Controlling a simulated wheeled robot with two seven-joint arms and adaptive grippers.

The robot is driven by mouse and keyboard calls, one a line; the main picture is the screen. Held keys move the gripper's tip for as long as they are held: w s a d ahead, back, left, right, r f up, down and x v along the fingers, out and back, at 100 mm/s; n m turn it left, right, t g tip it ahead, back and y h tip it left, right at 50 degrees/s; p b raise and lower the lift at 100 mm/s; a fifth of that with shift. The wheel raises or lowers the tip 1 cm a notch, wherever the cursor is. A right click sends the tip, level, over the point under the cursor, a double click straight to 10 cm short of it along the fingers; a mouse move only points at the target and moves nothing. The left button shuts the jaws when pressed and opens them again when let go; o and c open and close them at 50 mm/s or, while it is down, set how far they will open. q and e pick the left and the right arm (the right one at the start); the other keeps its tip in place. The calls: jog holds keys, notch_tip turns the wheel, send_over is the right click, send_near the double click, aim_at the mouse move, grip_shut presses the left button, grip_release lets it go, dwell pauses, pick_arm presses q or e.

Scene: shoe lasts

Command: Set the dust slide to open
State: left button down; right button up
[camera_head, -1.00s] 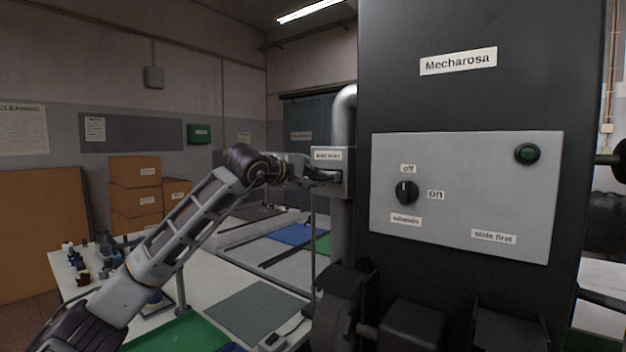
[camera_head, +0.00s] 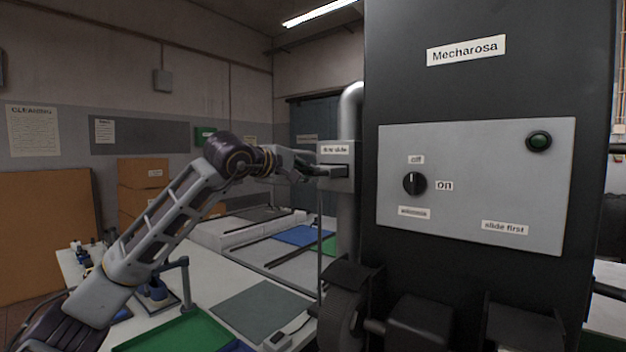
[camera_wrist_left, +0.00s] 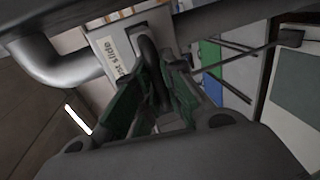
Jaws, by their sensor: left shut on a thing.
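The dust slide (camera_head: 336,152) is a grey box with a label reading "dust slide", set on a grey vertical pipe beside the black machine. It also shows in the left wrist view (camera_wrist_left: 112,52), where a dark handle (camera_wrist_left: 148,55) stands out from its slot. My left gripper (camera_head: 318,170) is at the front of the box, shut on the handle; its green-edged fingers (camera_wrist_left: 152,95) lie on both sides of it in the left wrist view. How far the slide is drawn out is hard to tell behind the fingers. My right gripper is not in view.
A white table (camera_head: 215,275) with a green tray (camera_head: 185,335) lies below my left arm.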

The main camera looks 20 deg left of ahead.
pick_arm(q)
jog(key=shift+s+a, duration=0.25)
jog(key=shift+s, duration=0.4)
jog(key=shift+f, duration=0.15)
jog(key=c, duration=1.8)
grip_release()
jog(key=shift+c, duration=0.2)
jog(key=shift+o, duration=1.1)
jog(key=shift+s, duration=0.1)
jog(key=shift+o, duration=0.7)
jog(key=shift+s+a, duration=0.1)
jog(key=shift+s, duration=0.05)
jog(key=v, duration=1.2)
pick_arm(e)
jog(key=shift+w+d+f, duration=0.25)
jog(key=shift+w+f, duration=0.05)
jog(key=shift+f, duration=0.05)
